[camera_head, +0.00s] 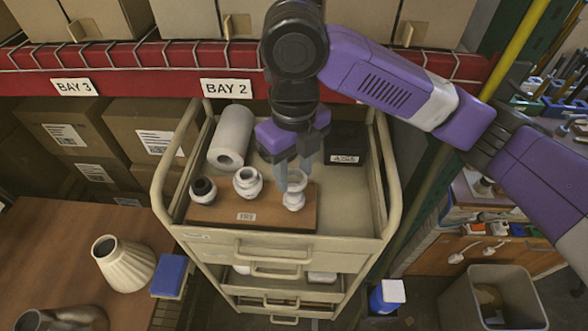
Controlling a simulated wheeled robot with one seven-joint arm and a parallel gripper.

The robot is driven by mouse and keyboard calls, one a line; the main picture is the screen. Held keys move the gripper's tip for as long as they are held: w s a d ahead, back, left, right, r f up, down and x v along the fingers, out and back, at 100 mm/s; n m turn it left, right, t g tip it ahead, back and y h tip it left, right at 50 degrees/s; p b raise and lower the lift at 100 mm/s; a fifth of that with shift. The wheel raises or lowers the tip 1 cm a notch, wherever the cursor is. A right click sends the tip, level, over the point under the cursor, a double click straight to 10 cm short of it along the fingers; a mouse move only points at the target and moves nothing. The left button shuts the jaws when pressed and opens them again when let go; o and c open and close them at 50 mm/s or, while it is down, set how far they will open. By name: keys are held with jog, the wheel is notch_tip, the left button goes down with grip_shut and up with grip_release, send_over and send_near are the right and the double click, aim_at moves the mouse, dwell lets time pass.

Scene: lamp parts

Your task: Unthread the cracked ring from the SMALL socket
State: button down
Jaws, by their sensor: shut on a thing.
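Three pale sockets stand in a row on a brown wooden board (225,215) on top of the cart. The left socket (203,190) has a dark opening, and the middle socket (247,182) is white and rounded. The right socket (293,201) is white, with a wide pale ring (297,178) at its top. My gripper (292,180) points down over the right socket, its grey fingers closed on the ring. The fingers hide part of the ring, and no crack can be made out. The ring appears to be still on the socket.
A white cylinder (231,135) lies behind the sockets, and a black labelled box (345,143) stands at back right. The cart's raised rails (391,190) border the top. A ribbed lampshade (124,264) and a blue block (171,274) are on the wooden table at left.

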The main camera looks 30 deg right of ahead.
jog(key=shift+r, duration=0.1)
notch_tip(320, 180, up, 4)
jog(key=p, duration=0.3)
dwell(0.5)
